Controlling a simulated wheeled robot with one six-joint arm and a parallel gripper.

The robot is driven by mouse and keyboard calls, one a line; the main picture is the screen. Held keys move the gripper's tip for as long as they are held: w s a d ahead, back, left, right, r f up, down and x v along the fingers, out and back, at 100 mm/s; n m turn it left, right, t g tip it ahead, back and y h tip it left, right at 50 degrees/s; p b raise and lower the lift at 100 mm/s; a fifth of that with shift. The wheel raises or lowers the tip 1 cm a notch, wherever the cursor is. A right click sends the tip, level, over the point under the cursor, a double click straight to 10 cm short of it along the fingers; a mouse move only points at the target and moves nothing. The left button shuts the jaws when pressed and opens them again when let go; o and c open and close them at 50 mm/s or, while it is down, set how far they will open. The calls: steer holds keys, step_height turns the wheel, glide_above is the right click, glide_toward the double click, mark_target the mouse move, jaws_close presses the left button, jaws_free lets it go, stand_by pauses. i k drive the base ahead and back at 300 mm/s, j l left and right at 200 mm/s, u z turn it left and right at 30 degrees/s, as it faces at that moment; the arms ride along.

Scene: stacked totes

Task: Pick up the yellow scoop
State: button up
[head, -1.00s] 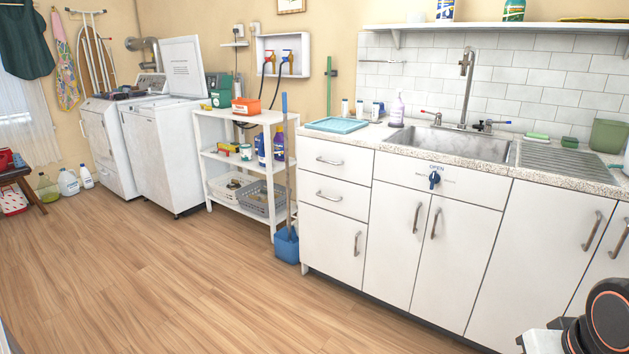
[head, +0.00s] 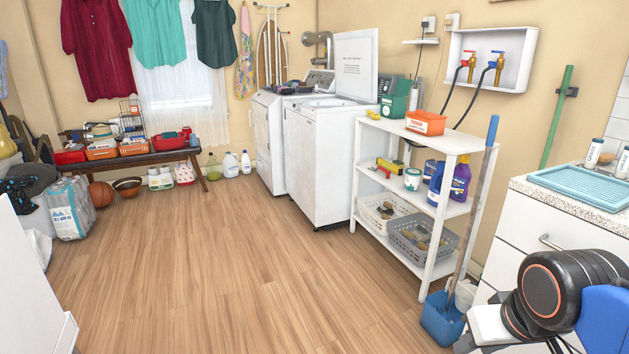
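I cannot make out a yellow scoop for certain in the head view. A small yellow and red item (head: 391,166) lies on the middle shelf of the white rack, too small to identify. A grey basket (head: 422,243) and a white basket (head: 384,213) on the rack's lower shelf hold small brownish items that I cannot make out. Part of my own arm shows at the lower right, but my gripper is not in view.
The white rack (head: 442,211) stands between the washer (head: 322,165) and the counter (head: 562,202). A blue dustpan (head: 442,320) stands on the floor at its front. A low bench (head: 136,160) holds boxes at the back left. The middle wood floor (head: 225,270) is clear.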

mark_target(375, 117)
steer(key=i+j+u, duration=0.1)
steer(key=i+u, duration=0.25)
steer(key=i, duration=0.5)
steer(key=i+l+u, duration=0.15)
steer(key=i+u, duration=0.2)
steer(key=i, duration=0.45)
steer(key=i+z, duration=0.35)
steer(key=i+j+z, duration=0.1)
steer(key=i+z, duration=0.25)
steer(key=i, duration=0.2)
steer(key=i+j+z, duration=0.2)
steer(key=i+z, duration=0.15)
steer(key=i+j+z, duration=0.35)
steer(key=i, duration=0.15)
